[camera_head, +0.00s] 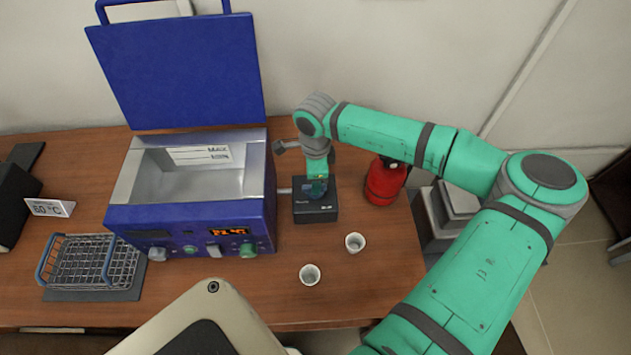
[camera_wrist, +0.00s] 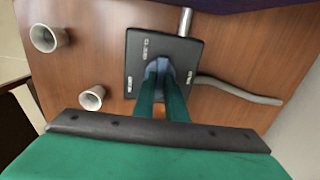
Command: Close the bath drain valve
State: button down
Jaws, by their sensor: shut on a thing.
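The blue water bath (camera_head: 190,228) stands on the wooden bench with its lid (camera_head: 180,70) raised. A short metal pipe joins its right side to a black drain valve box (camera_head: 316,213), which also shows in the wrist view (camera_wrist: 138,55). My gripper (camera_head: 317,189) points down at the top of this box. In the wrist view its green fingers (camera_wrist: 163,80) are shut on the small bluish valve handle (camera_wrist: 163,64) at the box's centre. The fingers hide much of the handle, so its exact angle is hard to tell.
Two white cups (camera_head: 310,275) (camera_head: 355,242) stand in front of the box. A red canister (camera_head: 385,181) is right of it. A grey hose (camera_wrist: 237,91) leaves the box. A wire rack (camera_head: 92,262) and a "60 °C" sign (camera_head: 49,207) are at left.

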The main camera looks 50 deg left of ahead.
dwell(0.3)
jog(key=c, duration=1.8)
grip_release()
jog(key=shift+r, duration=0.1)
notch_tip(320, 180, up, 11)
jog(key=shift+f, duration=0.2)
